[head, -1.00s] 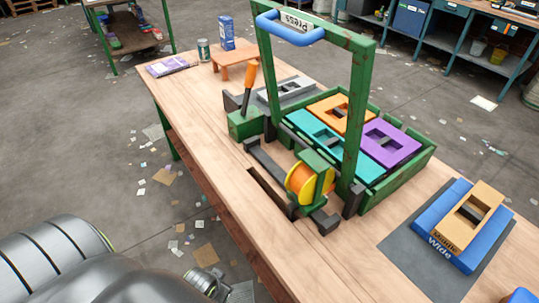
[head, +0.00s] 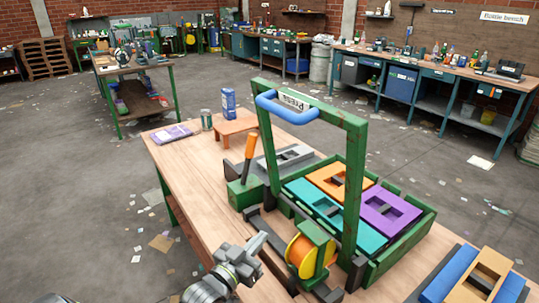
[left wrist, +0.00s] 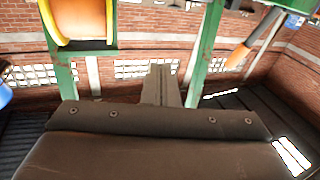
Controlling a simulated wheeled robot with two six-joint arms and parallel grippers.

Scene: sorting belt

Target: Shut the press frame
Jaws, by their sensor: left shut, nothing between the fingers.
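The green press frame (head: 355,190) stands upright over the bench, with a blue bar handle (head: 289,110) across its top and a "Press" label. Its green tray (head: 392,250) holds teal (head: 310,192), orange and purple slotted blocks. My left gripper (head: 258,243) is shut and empty, low by the bench's front edge, left of the orange-and-yellow spool (head: 300,256) and apart from the handle. In the left wrist view its closed fingers (left wrist: 161,82) point up between green posts (left wrist: 205,55), with the spool (left wrist: 82,18) at upper left. My right gripper is out of view.
An orange-handled lever (head: 250,146) on a green block (head: 243,194) stands left of the frame. A small orange stand (head: 234,128), blue box (head: 229,104) and can (head: 206,119) are at the far end. A blue-and-tan block (head: 487,272) lies at right.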

